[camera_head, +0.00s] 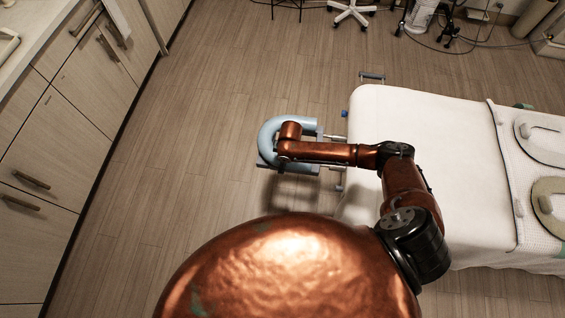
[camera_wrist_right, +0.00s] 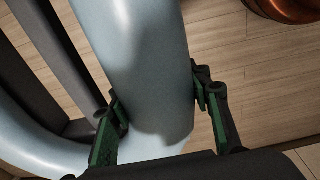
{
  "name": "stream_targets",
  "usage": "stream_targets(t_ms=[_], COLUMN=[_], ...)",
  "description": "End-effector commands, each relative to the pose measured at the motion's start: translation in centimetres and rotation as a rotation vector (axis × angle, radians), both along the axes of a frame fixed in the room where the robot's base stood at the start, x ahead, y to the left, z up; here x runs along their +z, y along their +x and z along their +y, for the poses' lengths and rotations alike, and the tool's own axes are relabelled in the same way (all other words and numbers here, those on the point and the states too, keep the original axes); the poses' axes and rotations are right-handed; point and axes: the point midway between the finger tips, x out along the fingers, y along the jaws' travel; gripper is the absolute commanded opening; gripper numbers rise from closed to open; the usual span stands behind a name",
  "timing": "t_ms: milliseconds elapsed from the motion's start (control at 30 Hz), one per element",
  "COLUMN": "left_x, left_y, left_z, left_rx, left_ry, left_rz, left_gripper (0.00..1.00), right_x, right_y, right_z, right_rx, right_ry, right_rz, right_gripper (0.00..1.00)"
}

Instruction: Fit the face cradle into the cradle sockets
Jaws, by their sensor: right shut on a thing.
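The face cradle (camera_head: 268,140) is a light blue padded U at the left end of the white-covered massage table (camera_head: 450,150), above the floor. Its closed curve faces left and its open side faces the table. My right gripper is shut on the pad; the fingers (camera_wrist_right: 158,105) press both sides of the blue tube (camera_wrist_right: 150,60) in the wrist view. In the head view my wrist hides the fingers. Pale rods (camera_head: 333,138) show between cradle and table end; whether they sit in the sockets cannot be told. My left gripper is out of view.
Blue knobs (camera_head: 344,114) show at the table's end, and a small metal bracket (camera_head: 372,77) stands beyond its far corner. Ring-shaped pads (camera_head: 548,200) lie on the table at right. Cabinets (camera_head: 50,150) line the left side. Floor between is clear.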

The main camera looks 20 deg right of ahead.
Motion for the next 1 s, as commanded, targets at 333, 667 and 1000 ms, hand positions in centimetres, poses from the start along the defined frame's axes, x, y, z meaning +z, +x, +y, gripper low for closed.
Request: stream_targets(t_ms=[333,667,1000], left_x=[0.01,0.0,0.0], left_y=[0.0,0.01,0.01], left_z=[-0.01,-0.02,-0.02], left_rx=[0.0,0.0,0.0], left_ry=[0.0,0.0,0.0], left_rz=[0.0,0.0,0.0], left_gripper=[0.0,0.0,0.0], right_x=[0.11,-0.1,-0.02], right_y=[0.12,-0.14,-0.03], right_z=[0.04,0.01,0.02], right_rx=[0.001,-0.001,0.0], right_ry=[0.0,0.0,0.001], right_rz=[-0.003,0.004,0.001], right_gripper=[0.58,0.67,0.91])
